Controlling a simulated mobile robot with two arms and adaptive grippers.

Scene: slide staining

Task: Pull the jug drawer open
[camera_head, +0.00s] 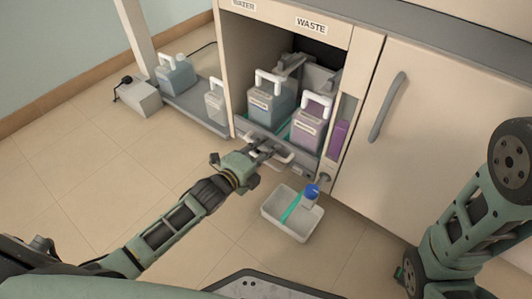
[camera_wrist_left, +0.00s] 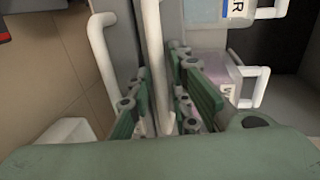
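The jug drawer (camera_head: 250,125) is a low grey tray at the bottom of the open cabinet bay. It holds a blue-grey jug (camera_head: 270,103) and a purple jug (camera_head: 310,127), both with white handles. A white handle (camera_head: 288,157) sticks out at its front. My left gripper (camera_head: 264,150) is at this handle. In the left wrist view, the left gripper's green fingers (camera_wrist_left: 163,100) stand apart on both sides of a white bar (camera_wrist_left: 154,45). Firm contact cannot be told. A second, curved white bar (camera_wrist_left: 104,60) shows left of the fingers. My right gripper is out of view.
A white tub (camera_head: 288,228) with a blue-capped bottle (camera_head: 310,196) stands on the floor in front of the drawer. A closed cabinet door (camera_head: 425,130) is at the right. More jugs (camera_head: 176,76) stand on a low grey shelf at the left.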

